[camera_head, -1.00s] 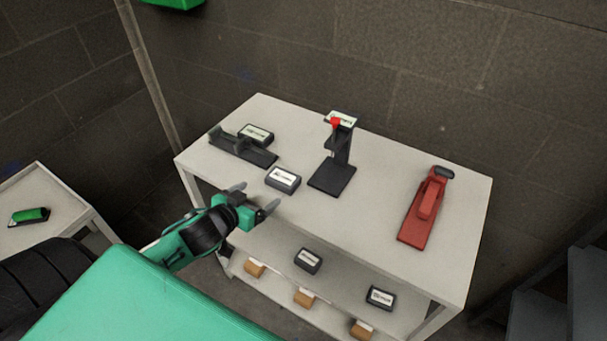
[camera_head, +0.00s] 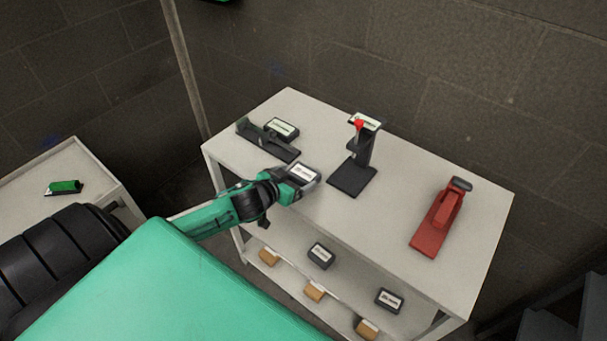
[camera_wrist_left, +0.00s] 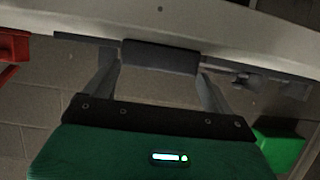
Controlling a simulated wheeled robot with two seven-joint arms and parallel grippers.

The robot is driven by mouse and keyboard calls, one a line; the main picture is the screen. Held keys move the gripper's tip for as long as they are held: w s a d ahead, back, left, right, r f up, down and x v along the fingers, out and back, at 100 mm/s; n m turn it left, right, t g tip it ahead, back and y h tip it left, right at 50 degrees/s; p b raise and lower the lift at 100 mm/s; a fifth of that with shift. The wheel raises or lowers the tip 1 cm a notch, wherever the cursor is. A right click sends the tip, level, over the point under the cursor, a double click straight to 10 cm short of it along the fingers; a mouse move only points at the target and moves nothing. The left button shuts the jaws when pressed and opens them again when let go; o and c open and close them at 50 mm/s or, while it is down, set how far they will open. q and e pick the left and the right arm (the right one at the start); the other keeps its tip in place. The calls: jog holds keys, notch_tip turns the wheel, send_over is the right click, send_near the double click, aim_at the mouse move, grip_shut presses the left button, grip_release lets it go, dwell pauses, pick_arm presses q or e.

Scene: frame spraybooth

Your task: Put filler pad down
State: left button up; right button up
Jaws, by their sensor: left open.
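A small dark block with a white label (camera_head: 304,172), which may be the filler pad, is at the front left of the white table top (camera_head: 400,225). Its label is too small to read. My left gripper (camera_head: 299,184) is open at this block, with its fingers about the block's near end. In the left wrist view the dark block (camera_wrist_left: 160,56) shows between the tips of the two spread fingers (camera_wrist_left: 158,72). I cannot tell whether the fingers touch it. My right gripper is not in view.
A dark holder (camera_head: 262,139) and another labelled block (camera_head: 282,128) are behind the gripper. A black stand with a red part (camera_head: 352,178) is to the right, then a red tool (camera_head: 438,222). The lower shelf holds labelled blocks (camera_head: 321,255). A side table (camera_head: 90,170) bears a green item (camera_head: 65,187).

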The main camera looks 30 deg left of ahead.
aim_at(305, 172)
pick_arm(q)
jog(key=shift+w+d+p, duration=0.1)
jog(key=shift+w+p, duration=0.3)
jog(key=shift+w, duration=0.3)
jog(key=p+x, duration=0.1)
jog(key=x, duration=0.2)
jog(key=shift+w+f, duration=0.25)
jog(key=shift+w, duration=0.25)
jog(key=c, duration=0.6)
jog(key=shift+c, duration=0.3)
